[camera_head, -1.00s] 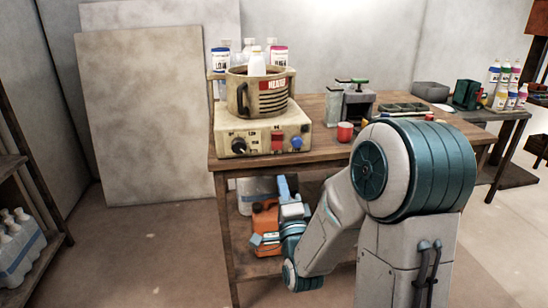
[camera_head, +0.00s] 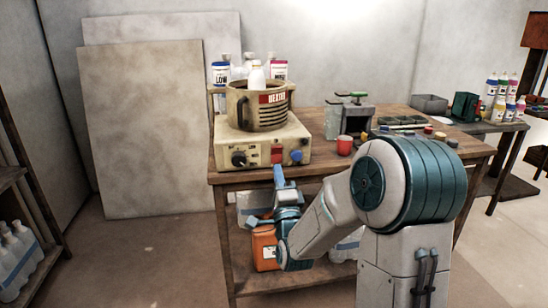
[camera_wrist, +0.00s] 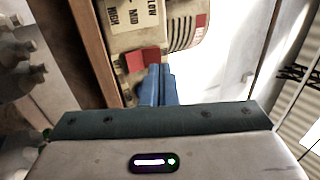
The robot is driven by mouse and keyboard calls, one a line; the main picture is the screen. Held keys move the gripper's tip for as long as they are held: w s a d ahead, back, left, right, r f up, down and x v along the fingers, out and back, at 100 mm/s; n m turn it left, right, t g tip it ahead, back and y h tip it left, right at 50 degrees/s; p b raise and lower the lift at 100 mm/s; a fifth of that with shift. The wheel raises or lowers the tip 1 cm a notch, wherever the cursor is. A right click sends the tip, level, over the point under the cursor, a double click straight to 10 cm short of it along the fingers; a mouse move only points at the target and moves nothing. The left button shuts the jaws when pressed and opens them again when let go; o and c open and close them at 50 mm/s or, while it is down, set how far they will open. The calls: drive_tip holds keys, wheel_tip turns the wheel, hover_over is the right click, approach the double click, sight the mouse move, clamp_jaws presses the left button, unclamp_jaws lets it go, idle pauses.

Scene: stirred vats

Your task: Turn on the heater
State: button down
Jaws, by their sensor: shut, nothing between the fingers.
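HIGH, MID and LOW labels show there.
Bottles stand behind the pot. An orange container (camera_head: 264,248) is on the shelf below, near my arm. Open floor lies left of the table.

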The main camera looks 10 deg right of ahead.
sight(273, 148)
drive_tip(key=x, duration=0.6)
drive_tip(key=shift+w, duration=0.15)
